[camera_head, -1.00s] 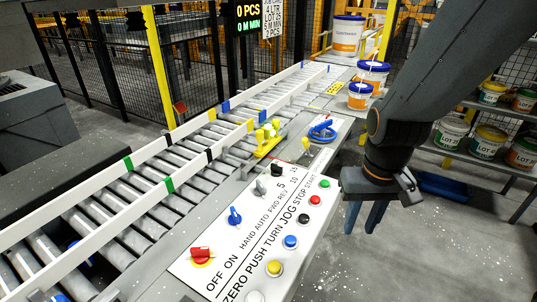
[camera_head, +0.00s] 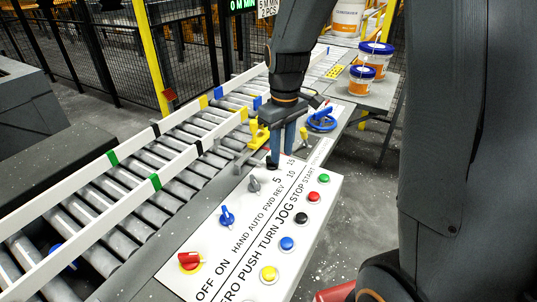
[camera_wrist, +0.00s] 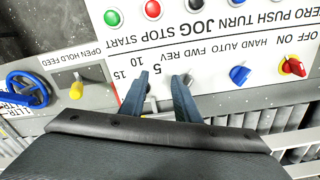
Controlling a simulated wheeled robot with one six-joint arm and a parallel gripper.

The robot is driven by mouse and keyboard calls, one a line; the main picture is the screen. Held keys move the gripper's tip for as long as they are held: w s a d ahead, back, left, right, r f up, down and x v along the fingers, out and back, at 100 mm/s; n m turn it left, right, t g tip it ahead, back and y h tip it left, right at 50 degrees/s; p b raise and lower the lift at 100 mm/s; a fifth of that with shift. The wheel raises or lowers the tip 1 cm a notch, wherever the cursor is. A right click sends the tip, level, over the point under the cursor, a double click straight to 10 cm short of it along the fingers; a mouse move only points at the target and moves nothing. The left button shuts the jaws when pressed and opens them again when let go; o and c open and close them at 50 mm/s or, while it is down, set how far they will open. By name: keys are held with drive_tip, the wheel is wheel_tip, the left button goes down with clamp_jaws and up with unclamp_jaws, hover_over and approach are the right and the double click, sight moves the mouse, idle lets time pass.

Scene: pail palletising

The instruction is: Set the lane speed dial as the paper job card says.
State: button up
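The lane speed dial (camera_head: 271,164) is a black knob beside the 5, 10, 15 marks on the white control panel (camera_head: 212,251). My gripper (camera_head: 282,158) is down at the dial, its fingers partly covering it. In the wrist view, my gripper (camera_wrist: 161,77) has its two fingers apart by the 5 and 10 marks. The dial does not show clearly there, so I cannot tell its pointer direction or whether a finger touches it. The paper job card (camera_head: 267,7) hangs at the top, cut off, with a 5 M MIN line. The lane display (camera_head: 242,5) reads 0 M MIN.
A grey knob (camera_head: 254,184), a blue knob (camera_head: 227,216) and a red knob (camera_head: 190,260) stand along the panel. Several push buttons line its right side. A blue handwheel (camera_head: 321,119) and a yellow clamp (camera_head: 257,135) are near the gripper. The roller conveyor (camera_head: 139,207) runs alongside.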

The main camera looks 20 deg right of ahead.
drive_tip(key=w+n, duration=0.1)
drive_tip(key=w, duration=0.2)
drive_tip(key=w+n, duration=0.1)
drive_tip(key=w, duration=0.1)
drive_tip(key=w+f+n, duration=0.1)
drive_tip(key=w, duration=0.2)
drive_tip(key=shift+w+a+n, duration=0.3)
drive_tip(key=shift+a, duration=0.05)
drive_tip(key=shift+d+f+p, duration=0.1)
drive_tip(key=shift+f+p, duration=0.5)
drive_tip(key=shift+f, duration=3.25)
clamp_jaws()
